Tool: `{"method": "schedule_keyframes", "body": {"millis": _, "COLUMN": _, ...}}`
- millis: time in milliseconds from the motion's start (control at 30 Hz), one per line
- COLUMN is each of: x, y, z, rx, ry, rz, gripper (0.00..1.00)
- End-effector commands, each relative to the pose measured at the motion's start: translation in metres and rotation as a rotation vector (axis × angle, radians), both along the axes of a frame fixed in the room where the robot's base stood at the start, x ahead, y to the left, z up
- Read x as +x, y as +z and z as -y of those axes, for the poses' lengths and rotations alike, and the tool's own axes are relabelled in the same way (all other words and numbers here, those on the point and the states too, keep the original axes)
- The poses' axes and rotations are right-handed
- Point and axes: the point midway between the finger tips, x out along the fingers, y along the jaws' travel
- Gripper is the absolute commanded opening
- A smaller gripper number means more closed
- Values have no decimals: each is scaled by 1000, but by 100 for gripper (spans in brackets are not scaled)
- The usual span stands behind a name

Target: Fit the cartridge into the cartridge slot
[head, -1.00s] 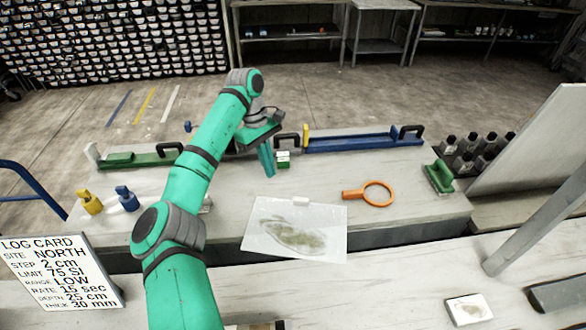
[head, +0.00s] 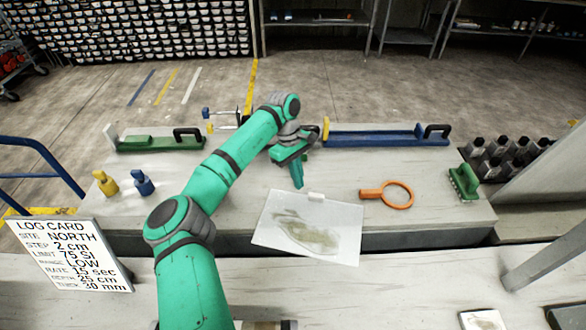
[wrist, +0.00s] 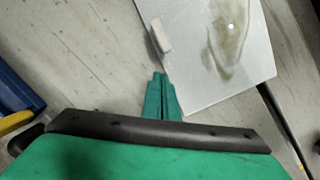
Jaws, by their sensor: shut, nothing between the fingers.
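I cannot tell for sure which thing is the cartridge or where its slot is. My gripper (head: 298,184) is over the work table, just behind the sheet with a grey-green stain (head: 305,245). In the wrist view its green fingers (wrist: 160,78) are together with nothing between them, beside the sheet's edge and its small white tab (wrist: 161,35). A long blue tray (head: 375,139) with a yellow end lies right of the gripper. A long green tray (head: 150,143) lies to the left. My arm and gripper hide part of the table between the trays.
An orange ring with a handle (head: 397,195) lies right of the sheet. A green brush-like block (head: 464,182) and several dark bottles (head: 495,158) are farther right. Yellow (head: 105,183) and blue (head: 143,182) bottle-like items stand left. A log card (head: 68,258) stands front left.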

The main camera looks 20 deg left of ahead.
Motion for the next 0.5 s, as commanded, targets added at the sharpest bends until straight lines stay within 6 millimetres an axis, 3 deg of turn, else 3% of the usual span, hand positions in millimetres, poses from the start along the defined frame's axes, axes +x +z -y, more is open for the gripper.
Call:
{"method": "schedule_keyframes", "body": {"millis": 200, "x": -12, "y": 0, "z": 16, "rx": 1, "ry": 2, "rz": -1, "gripper": 0}}
{"method": "schedule_keyframes", "body": {"millis": 500, "x": -14, "y": 0, "z": 21, "rx": -1, "ry": 2, "rz": -1, "gripper": 0}}
